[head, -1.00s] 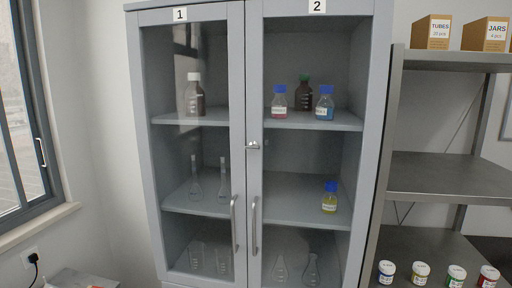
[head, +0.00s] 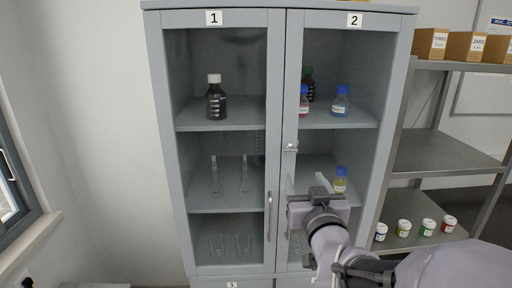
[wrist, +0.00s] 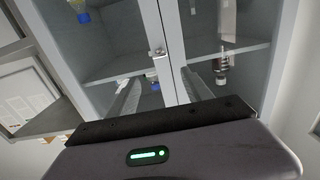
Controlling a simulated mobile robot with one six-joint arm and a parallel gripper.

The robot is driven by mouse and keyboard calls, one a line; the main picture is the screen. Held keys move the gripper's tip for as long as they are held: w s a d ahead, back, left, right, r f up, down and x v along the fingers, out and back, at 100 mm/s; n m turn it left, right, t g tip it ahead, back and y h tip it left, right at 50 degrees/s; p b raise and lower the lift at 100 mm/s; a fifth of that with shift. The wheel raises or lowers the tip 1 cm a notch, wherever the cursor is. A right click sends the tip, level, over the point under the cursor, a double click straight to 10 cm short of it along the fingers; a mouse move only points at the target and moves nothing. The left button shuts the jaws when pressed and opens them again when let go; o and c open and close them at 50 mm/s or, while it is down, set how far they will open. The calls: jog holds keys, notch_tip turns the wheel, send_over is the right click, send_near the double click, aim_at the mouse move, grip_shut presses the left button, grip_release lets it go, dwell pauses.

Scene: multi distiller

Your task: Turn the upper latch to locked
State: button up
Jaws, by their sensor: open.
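The upper latch (head: 290,148) is a small metal piece where the two glass doors of the grey cabinet (head: 222,275) meet, above the door handles. It also shows in the wrist view (wrist: 157,52), beyond my fingertips. It is too small to tell its exact turn. My gripper (head: 306,184) is in front of the right door, just below the latch in the head view. In the wrist view my gripper (wrist: 162,77) has its two fingers apart, with nothing between them, and the latch lies ahead of the gap. No contact with the latch shows.
Both doors look closed. The left door handle (head: 269,215) is near my gripper; the right one is hidden behind my arm. Bottles and flasks stand behind the glass. A metal shelf rack (head: 450,152) with boxes and small jars stands right of the cabinet.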

aim_at(291, 151)
jog(key=w+p, duration=0.2)
jog(key=w, duration=1.3)
jog(key=shift+w+f, duration=0.1)
jog(key=shift+w, duration=0.15)
grip_shut()
